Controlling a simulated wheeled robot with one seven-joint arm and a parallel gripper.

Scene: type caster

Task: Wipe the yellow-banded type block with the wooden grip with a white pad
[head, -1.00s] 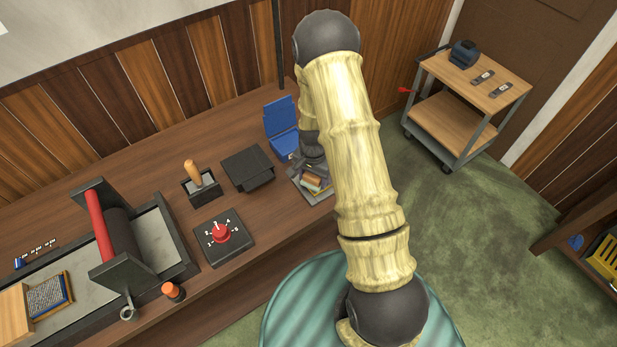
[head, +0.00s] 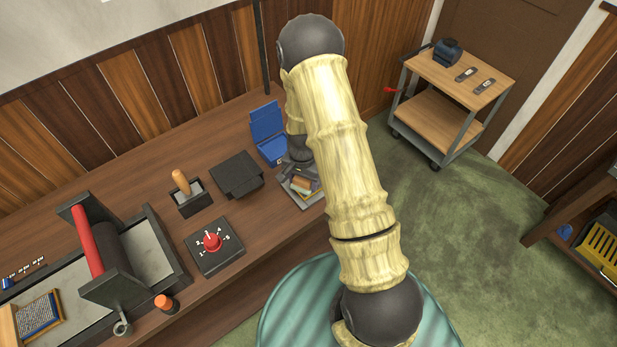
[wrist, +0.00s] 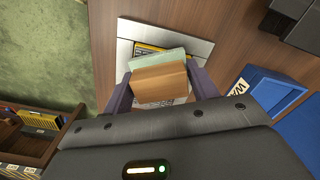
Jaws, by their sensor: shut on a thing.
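My gripper (wrist: 160,84) is shut on the wooden grip (wrist: 159,90) in the wrist view, with one finger at each side. A pale, greenish-white pad (wrist: 157,59) shows along the grip's far edge. A block with a yellow band (wrist: 150,47) shows just beyond and below the pad, mostly hidden by it. I cannot tell whether the pad touches it. Both are over a light grey metal plate (wrist: 195,46) on the bench. In the head view, the wooden grip (head: 302,184) shows small over the plate (head: 300,202), and my arm hides part of the gripper.
An open blue box (head: 268,134) stands just behind the plate. A black tray (head: 237,175), a dial box (head: 214,246), a wooden-handled tool (head: 182,183) and a press with a red bar (head: 88,240) stand left. A trolley (head: 460,80) stands on the floor at right.

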